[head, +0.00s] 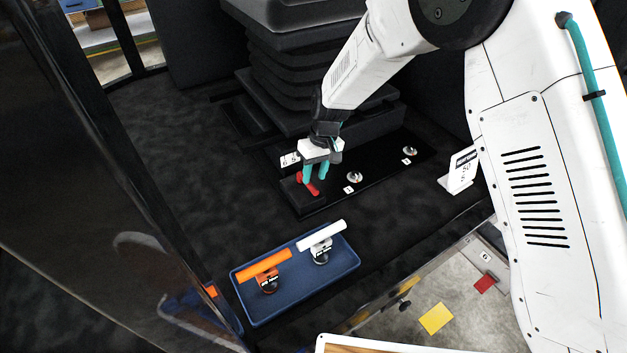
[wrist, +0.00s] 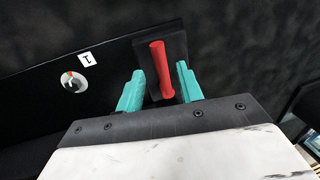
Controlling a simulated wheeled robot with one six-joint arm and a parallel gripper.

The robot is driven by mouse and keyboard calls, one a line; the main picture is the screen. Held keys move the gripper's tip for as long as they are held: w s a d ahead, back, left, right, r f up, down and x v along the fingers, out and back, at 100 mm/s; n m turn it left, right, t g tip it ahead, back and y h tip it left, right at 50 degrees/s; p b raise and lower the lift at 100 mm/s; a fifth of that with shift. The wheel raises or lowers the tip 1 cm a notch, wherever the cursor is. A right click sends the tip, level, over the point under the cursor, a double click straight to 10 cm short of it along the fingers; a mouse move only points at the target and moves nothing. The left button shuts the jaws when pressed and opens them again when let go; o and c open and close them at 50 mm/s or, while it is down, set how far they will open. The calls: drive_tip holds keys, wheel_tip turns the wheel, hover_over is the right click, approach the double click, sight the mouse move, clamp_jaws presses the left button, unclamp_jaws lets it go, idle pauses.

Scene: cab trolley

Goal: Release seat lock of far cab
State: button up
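The red lever (head: 308,186) stands at the near left end of a black panel (head: 375,165) at the foot of the black seat (head: 300,70). My gripper (head: 316,171) is just above and beside it, pointing down. In the wrist view, the red lever (wrist: 162,70) rises from a dark base between the two teal fingers of my gripper (wrist: 160,88). The fingers are apart, with a visible gap on each side of the lever.
Two round knobs, one near (head: 354,177) and one farther (head: 409,151), sit along the panel. A blue tray (head: 300,292) holds an orange-handled tool (head: 265,268) and a white-handled tool (head: 321,238). A white sign (head: 461,170) stands at right. A dark cab post is at left.

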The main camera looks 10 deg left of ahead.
drive_tip(key=r, duration=0.4)
drive_tip(key=shift+w+d+r, duration=0.15)
drive_tip(key=shift+w+d, duration=0.15)
drive_tip(key=shift+d, duration=0.05)
drive_tip(key=s+d+r+m+t, duration=0.1)
drive_tip(key=s+d+r+m, duration=0.1)
drive_tip(key=s+d+r, duration=0.6)
drive_tip(key=s+d+r+m+t+h, duration=0.1)
drive_tip(key=s+d+r+m, duration=0.2)
drive_tip(key=s+d+r, duration=0.6)
drive_tip(key=s+d+r+m, duration=0.3)
drive_tip(key=s+d+r, duration=0.5)
drive_tip(key=s+d, duration=0.8)
drive_tip(key=shift+s+d+r+t+h, duration=0.3)
drive_tip(key=shift+d+r+t, duration=0.1)
drive_tip(key=shift+d, duration=0.55)
